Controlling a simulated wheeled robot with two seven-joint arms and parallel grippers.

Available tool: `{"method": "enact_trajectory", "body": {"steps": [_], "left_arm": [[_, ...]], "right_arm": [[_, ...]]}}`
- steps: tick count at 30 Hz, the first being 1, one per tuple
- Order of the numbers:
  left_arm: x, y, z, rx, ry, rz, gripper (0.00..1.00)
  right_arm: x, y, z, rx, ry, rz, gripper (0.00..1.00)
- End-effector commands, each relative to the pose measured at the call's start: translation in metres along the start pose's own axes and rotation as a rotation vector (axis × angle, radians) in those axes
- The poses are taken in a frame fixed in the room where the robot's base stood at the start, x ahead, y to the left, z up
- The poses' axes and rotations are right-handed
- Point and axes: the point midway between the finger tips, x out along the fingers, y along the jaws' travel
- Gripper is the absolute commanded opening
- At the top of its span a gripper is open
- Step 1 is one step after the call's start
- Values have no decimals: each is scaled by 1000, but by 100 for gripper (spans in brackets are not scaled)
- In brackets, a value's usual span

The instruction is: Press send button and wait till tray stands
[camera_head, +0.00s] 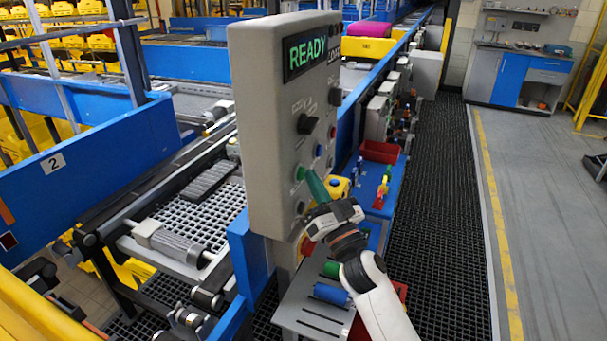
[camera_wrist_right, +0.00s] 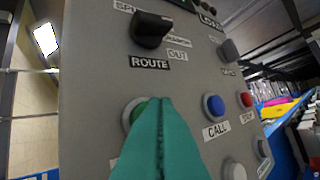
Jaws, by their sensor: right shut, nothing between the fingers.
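The grey control panel (camera_head: 278,120) stands upright beside the conveyor, with a lit green "READY" display (camera_head: 306,53). A green button (camera_head: 299,173) sits low on its face; it also shows in the wrist view (camera_wrist_right: 133,110), partly hidden behind my fingers. My right gripper (camera_head: 309,173) is shut and empty, its green fingertips right at that button; in the wrist view the fingertips (camera_wrist_right: 158,100) overlap it. I cannot tell whether they touch or press it. A yellow tray (camera_head: 361,47) with a magenta load (camera_head: 370,29) is on the conveyor behind the panel. My left gripper is not in view.
In the wrist view, a blue button (camera_wrist_right: 214,105) and a red button (camera_wrist_right: 246,100) are right of my fingers, with a black route knob (camera_wrist_right: 150,30) above. A red bin (camera_head: 380,151) is right of the panel. A dark mat (camera_head: 436,200) leaves free floor further right.

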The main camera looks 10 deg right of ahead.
Motion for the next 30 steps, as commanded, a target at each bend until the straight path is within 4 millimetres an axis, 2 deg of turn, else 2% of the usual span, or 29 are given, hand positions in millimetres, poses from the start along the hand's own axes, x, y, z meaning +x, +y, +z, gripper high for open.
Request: {"method": "enact_trajectory", "body": {"steps": [30], "left_arm": [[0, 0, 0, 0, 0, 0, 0]], "right_arm": [[4, 3, -3, 1, 1, 0, 0]]}}
